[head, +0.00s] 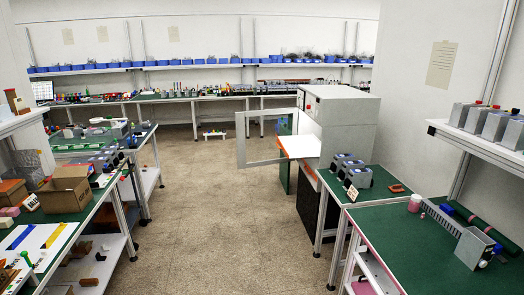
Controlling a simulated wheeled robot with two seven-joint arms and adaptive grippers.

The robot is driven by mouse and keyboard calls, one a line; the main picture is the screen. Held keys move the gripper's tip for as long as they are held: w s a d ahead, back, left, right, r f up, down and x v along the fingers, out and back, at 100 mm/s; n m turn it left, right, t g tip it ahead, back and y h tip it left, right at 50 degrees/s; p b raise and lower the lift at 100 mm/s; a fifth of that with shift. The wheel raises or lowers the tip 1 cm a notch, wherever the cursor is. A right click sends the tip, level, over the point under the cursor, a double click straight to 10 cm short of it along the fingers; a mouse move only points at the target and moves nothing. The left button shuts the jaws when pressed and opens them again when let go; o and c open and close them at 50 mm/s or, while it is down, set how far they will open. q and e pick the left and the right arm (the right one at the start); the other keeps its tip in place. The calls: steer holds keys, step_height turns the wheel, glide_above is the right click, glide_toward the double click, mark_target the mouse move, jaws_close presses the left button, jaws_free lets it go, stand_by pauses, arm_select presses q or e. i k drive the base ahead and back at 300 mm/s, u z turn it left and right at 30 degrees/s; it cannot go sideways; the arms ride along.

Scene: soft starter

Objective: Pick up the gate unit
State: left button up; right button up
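I cannot tell for sure which thing is the gate unit. Several small grey units with dark and blue parts (352,171) stand on the green-topped bench (372,193) right of the middle. Similar grey units with red and dark caps (478,117) stand on the white shelf at the right. A grey open-topped box (474,248) stands on the near right bench, with small blue and white parts at its edge. Neither of my grippers is in view.
A grey cabinet (349,122) stands mid-right with its framed door (241,140) swung open to the left. Cluttered benches line the left, with a cardboard box (66,190). Blue bins fill the back shelf. The speckled floor (213,220) is clear in the middle.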

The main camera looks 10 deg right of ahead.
mark_target(358, 178)
steer(key=z, duration=0.25)
steer(key=i, duration=1.95)
steer(key=z, duration=0.85)
steer(key=i, duration=1.6)
steer(key=z, duration=0.4)
